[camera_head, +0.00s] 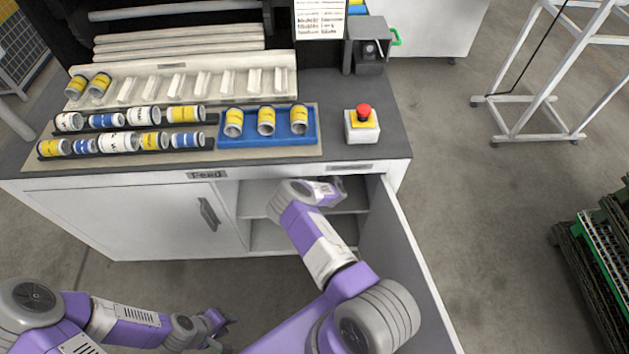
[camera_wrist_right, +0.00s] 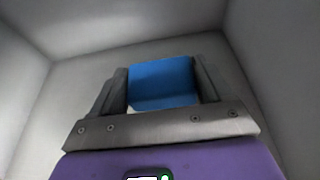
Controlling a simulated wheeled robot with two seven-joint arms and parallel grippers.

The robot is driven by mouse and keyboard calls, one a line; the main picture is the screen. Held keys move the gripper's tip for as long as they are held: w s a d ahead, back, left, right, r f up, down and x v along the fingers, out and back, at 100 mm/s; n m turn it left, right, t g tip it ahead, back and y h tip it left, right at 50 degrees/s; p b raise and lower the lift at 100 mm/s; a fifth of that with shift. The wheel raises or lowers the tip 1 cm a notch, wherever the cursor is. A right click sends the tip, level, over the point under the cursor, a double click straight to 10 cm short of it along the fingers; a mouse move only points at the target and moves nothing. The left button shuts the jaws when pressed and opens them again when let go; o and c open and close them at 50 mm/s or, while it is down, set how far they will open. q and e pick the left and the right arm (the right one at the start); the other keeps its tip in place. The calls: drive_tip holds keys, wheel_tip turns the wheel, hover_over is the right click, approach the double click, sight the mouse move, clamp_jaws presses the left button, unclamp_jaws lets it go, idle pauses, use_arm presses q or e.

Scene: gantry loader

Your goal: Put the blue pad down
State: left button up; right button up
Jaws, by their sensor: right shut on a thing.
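The blue pad (camera_wrist_right: 161,82) is held between the two grey fingers of my right gripper (camera_wrist_right: 163,92), which is shut on it, in the right wrist view. Pale inner walls surround the pad there. In the head view my right arm reaches into the open cupboard (camera_head: 257,234) under the bench, and its hand is at the upper part of the opening. The pad is hidden in that view. My left gripper (camera_head: 221,321) is low over the floor in front of the cupboard, away from the pad; its fingers are too small and dark to read.
The cupboard has a shelf (camera_head: 350,201), and its open door (camera_head: 405,262) stands to the right of my right arm. On the bench top are a blue tray (camera_head: 283,139) with several cans, racks of cans, and a red stop button (camera_head: 363,111).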

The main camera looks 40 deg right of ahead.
drive_tip(key=shift+s+d+f, duration=0.1)
drive_tip(key=shift+d+f, duration=0.05)
drive_tip(key=shift+d, duration=0.3)
drive_tip(key=shift+d+f+b, duration=0.1)
drive_tip(key=shift+f+b, duration=0.2)
drive_tip(key=shift+b, duration=0.05)
wheel_tip(320, 180, down, 9)
drive_tip(key=b, duration=0.8)
drive_tip(key=shift+f, duration=0.2)
drive_tip(key=shift+r, duration=0.1)
drive_tip(key=o, duration=1)
drive_tip(key=shift+c, duration=0.2)
